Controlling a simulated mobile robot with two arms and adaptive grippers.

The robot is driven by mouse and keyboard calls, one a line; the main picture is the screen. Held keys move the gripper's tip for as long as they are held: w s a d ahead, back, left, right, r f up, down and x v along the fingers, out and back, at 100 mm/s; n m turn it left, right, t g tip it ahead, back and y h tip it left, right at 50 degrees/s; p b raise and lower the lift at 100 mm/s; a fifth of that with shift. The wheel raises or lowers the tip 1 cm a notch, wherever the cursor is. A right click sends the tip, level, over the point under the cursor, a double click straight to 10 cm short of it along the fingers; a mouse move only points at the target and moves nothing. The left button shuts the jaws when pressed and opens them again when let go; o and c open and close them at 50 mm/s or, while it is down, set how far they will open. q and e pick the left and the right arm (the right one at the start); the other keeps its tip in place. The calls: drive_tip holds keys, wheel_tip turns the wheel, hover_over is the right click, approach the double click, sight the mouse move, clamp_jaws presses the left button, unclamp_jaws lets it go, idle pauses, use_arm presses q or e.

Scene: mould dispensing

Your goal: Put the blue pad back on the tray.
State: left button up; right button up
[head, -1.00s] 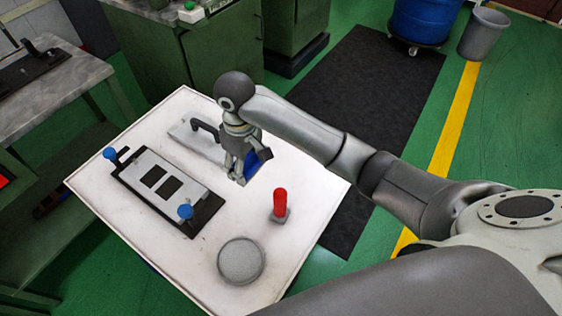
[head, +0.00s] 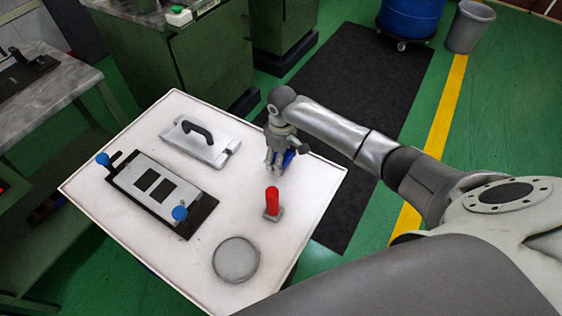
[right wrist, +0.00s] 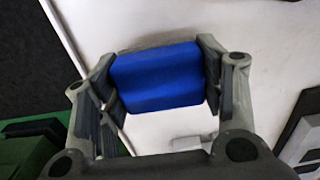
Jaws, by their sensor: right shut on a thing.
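The blue pad (head: 289,158) is between the fingers of my right gripper (head: 279,164), near the right back edge of the white tray-like top (head: 310,195). In the right wrist view the pad (right wrist: 156,78) fills the gap between both fingers, and my right gripper (right wrist: 158,84) is shut on it. White surface and its edge show behind the pad. I cannot tell whether the pad touches the surface. My left gripper is not in view.
A dark mat (head: 345,95) lies on the floor beyond. Clear surface lies between the lid and red tool.

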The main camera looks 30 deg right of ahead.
wheel_tip(320, 180, down, 2)
drive_tip(key=shift+f, duration=0.15)
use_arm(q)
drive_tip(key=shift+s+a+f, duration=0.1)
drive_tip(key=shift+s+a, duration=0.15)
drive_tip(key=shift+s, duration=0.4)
use_arm(e)
drive_tip(key=shift+a, duration=0.1)
drive_tip(key=shift+f, duration=0.1)
drive_tip(key=o, duration=1)
drive_tip(key=shift+f, duration=0.1)
wheel_tip(320, 180, up, 12)
drive_tip(key=shift+r, duration=0.2)
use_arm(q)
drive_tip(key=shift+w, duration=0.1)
